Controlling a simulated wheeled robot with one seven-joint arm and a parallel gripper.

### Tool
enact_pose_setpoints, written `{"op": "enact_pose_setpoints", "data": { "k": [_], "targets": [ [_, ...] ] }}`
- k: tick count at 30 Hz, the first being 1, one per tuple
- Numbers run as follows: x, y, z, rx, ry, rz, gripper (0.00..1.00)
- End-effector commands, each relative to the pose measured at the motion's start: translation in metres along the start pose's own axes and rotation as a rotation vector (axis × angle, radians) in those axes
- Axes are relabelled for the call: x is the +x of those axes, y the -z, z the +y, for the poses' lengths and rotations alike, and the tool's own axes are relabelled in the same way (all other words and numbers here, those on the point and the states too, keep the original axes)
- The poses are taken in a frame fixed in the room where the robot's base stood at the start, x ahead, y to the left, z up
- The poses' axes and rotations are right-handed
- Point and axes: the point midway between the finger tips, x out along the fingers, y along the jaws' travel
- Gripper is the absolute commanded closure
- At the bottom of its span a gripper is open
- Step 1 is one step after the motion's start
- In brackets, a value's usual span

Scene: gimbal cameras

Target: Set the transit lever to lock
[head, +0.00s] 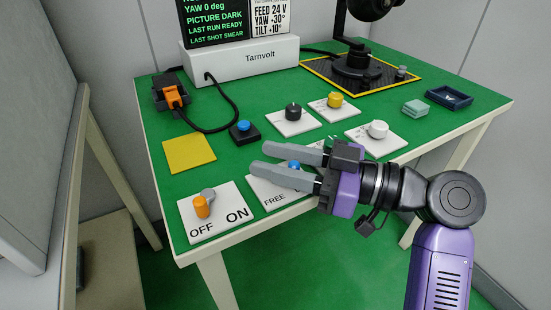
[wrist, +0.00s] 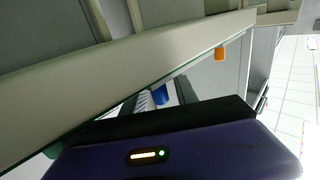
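The transit lever's white plate (head: 268,199) lies near the table's front edge, with FREE readable and the other word mostly covered by my gripper. The lever's blue knob (head: 293,164) shows between my gripper's two grey fingers. My gripper (head: 261,158) is open, its fingers pointing left across the plate. I cannot tell whether either finger touches the knob. The gripper hides the lever's right side, so its setting is unclear. In the wrist view, the blue knob (wrist: 161,96) shows just beyond the dark gripper body.
An OFF/ON plate with an orange lever (head: 202,206) is left of the transit plate. Behind are a yellow pad (head: 188,153), a blue button (head: 243,127), and plates with black (head: 293,111), yellow (head: 335,100) and white (head: 378,129) knobs. The Tarnvolt box (head: 243,62) stands at the back.

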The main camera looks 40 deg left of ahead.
Motion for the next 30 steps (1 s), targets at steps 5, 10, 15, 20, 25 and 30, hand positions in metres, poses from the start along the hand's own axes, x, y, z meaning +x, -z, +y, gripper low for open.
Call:
{"op": "enact_pose_setpoints", "data": {
  "k": [5,10,15,20,25,30],
  "targets": [
    [0.0,0.0,0.0,0.0,0.001,0.0,0.62],
    [-0.002,0.0,0.0,0.0,0.0,0.0,0.62],
    [-0.021,0.001,0.0,0.001,-0.002,0.0,0.62],
    [-0.049,0.001,0.001,0.002,-0.003,0.0,0.62],
    [-0.07,0.001,0.001,0.001,-0.001,0.0,0.62],
    [-0.078,0.0,0.0,0.0,0.001,-0.001,0.62]
  ]
}}
